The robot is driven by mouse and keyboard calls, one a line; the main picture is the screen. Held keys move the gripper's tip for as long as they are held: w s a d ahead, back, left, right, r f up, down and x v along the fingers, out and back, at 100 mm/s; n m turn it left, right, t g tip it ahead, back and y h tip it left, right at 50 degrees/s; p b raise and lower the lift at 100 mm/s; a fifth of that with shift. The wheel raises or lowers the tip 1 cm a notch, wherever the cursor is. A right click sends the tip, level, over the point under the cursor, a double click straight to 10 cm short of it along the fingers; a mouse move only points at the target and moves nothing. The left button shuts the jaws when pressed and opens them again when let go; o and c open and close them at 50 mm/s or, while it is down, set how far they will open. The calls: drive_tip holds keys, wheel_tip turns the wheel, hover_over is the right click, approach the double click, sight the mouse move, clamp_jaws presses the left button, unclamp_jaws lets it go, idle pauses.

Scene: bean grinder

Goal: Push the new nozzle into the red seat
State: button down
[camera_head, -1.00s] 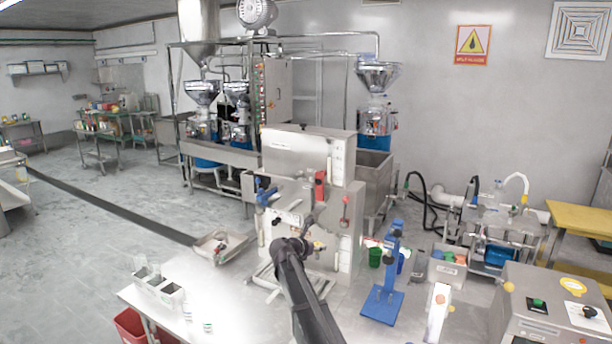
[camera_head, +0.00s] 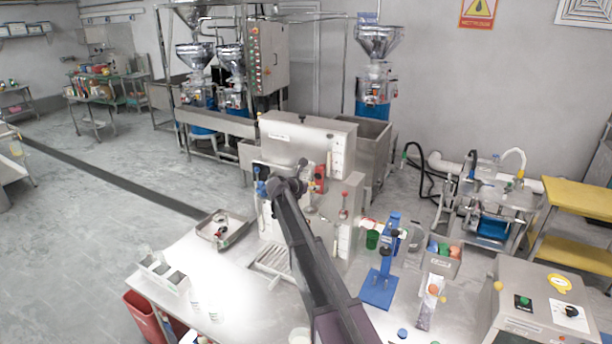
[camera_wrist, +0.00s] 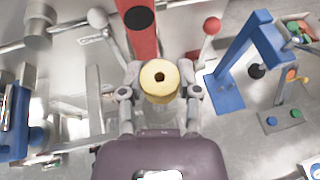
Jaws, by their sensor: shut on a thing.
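In the wrist view, my gripper (camera_wrist: 159,92) is shut on a brass-yellow round nozzle (camera_wrist: 159,78). The nozzle has a dark hole in its end face, which points toward the camera. A red upright part (camera_wrist: 141,42) with a black oval, apparently the red seat, stands behind and above the nozzle in the picture. I cannot tell whether the nozzle touches it. In the head view, the red part (camera_head: 320,180) shows on the front of the steel machine, just right of the end of my arm. My arm hides the nozzle there.
A red-knobbed lever (camera_wrist: 211,27) is close on the right, and a grey-knobbed lever (camera_wrist: 98,18) on the left. A blue stand (camera_head: 377,286) is right of the machine (camera_head: 309,137). A tray (camera_head: 222,232) lies left.

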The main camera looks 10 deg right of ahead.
sight(311, 195)
drive_tip(key=shift+w+d+r, duration=0.2)
drive_tip(key=shift+w+r, duration=0.1)
drive_tip(key=shift+a, duration=0.2)
drive_tip(key=shift+f, duration=0.2)
drive_tip(key=shift+f+b, duration=2.35)
drive_tip(key=shift+b, duration=0.1)
drive_tip(key=shift+f+b, duration=2.35)
drive_tip(key=shift+b, duration=0.05)
idle(1.4)
idle(0.7)
drive_tip(key=shift+c, duration=1.1)
unclamp_jaws()
